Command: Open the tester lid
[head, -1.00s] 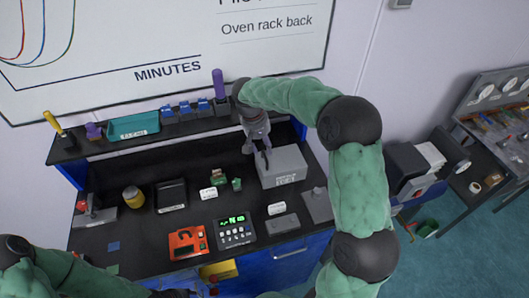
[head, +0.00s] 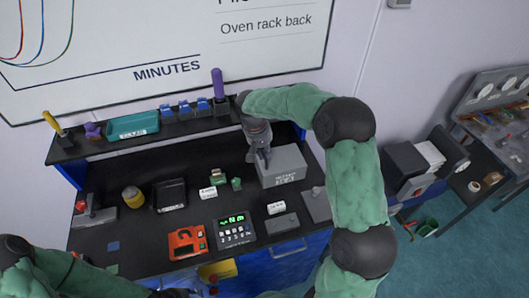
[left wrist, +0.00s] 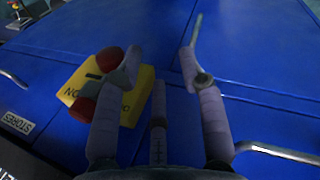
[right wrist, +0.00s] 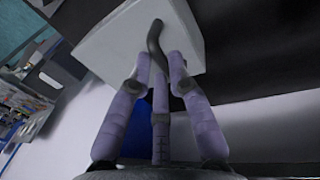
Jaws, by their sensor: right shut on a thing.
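The tester is a light grey box (head: 283,166) with a label on its front, at the right part of the dark bench. Its lid looks down. My right gripper (head: 262,158) is at the box's left top edge. In the right wrist view its fingers (right wrist: 159,62) are closed around a dark curved handle (right wrist: 155,36) against the pale grey lid (right wrist: 115,40). The held part of the handle is partly hidden. My left gripper (left wrist: 162,60) is open and empty in front of the blue cabinet, with a yellow tag (left wrist: 130,92) behind its left finger.
An orange device (head: 187,242) and a keypad unit with a green display (head: 236,229) lie at the bench's front. Small labelled pieces (head: 208,193) lie left of the tester. A shelf with a purple-handled tool (head: 218,85) runs behind.

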